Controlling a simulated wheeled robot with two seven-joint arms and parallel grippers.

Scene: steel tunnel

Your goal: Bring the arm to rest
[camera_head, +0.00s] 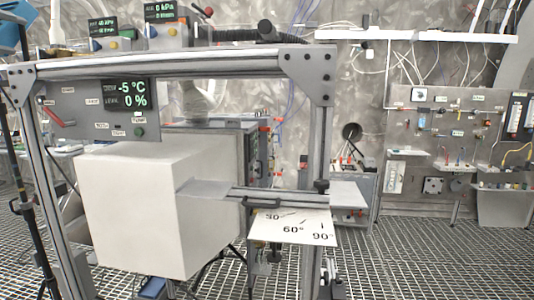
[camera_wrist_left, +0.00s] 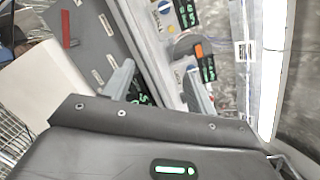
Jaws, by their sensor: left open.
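My left gripper (camera_wrist_left: 160,86) shows in the wrist view as two grey fingers spread apart, with nothing held between them. Behind the fingers are the grey panel (camera_wrist_left: 92,40) with a red handle (camera_wrist_left: 68,30) and the rail with displays and knobs. In the head view a blue part (camera_head: 10,38) sits at the top left edge, cut off by the frame; I cannot tell whether it is part of my left arm. My right gripper is in neither view.
A metal frame (camera_head: 180,65) with a display panel (camera_head: 100,108) stands close in front. A big white box (camera_head: 150,215) is inside it, with an angle-marked plate (camera_head: 292,228) to its right. A wall panel (camera_head: 450,135) stands at the right. The grated floor (camera_head: 420,260) is open there.

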